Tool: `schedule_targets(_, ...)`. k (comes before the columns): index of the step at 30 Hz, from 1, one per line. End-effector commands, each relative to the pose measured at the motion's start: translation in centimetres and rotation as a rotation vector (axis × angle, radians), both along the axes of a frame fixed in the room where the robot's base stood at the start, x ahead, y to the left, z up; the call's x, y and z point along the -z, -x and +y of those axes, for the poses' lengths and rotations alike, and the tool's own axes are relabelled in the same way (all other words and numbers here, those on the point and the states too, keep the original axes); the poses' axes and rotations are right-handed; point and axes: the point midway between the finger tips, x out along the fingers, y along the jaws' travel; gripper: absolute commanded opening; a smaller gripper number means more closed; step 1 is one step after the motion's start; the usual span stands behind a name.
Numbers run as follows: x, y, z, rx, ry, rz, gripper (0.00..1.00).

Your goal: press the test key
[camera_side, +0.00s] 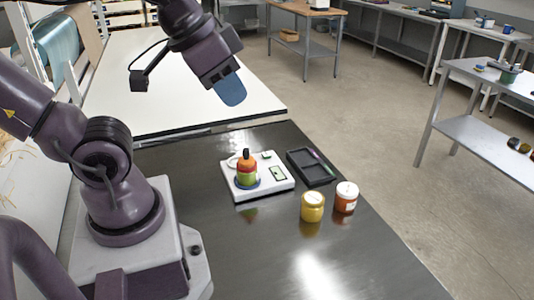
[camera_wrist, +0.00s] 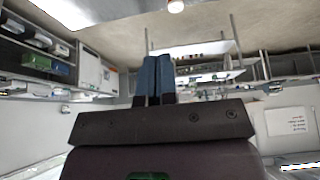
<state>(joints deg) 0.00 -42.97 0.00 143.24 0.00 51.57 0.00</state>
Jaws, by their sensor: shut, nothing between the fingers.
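A white device (camera_side: 248,193), perhaps a tester, lies on the dark table. A small bottle (camera_side: 247,172) with green and orange bands and a black tip stands upright on its round blue pad. A green-edged panel (camera_side: 278,174) and a smaller green mark (camera_side: 266,155) show on its top; I cannot tell which part is the test key. My gripper (camera_side: 231,92) is high above and behind the device, apart from it. In the wrist view its blue fingers (camera_wrist: 158,80) are together and empty. The device is not in the wrist view.
A black tray (camera_side: 312,180) with a pink and green pen lies right of the device. A yellow jar (camera_side: 312,207) and an orange jar (camera_side: 346,197) with a white lid stand in front of the tray. The table's near part is clear. A white-topped table (camera_side: 140,100) stands behind.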

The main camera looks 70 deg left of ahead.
Motion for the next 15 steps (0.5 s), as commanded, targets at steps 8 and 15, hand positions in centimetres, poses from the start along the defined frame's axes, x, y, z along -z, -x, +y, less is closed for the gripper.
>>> schedule_targets(8,0.0,0.0,0.3,-0.013,0.0,0.001,0.0)
schedule_targets(15,3.0,-0.9,3.7,-0.163,-0.006,0.162,0.0)
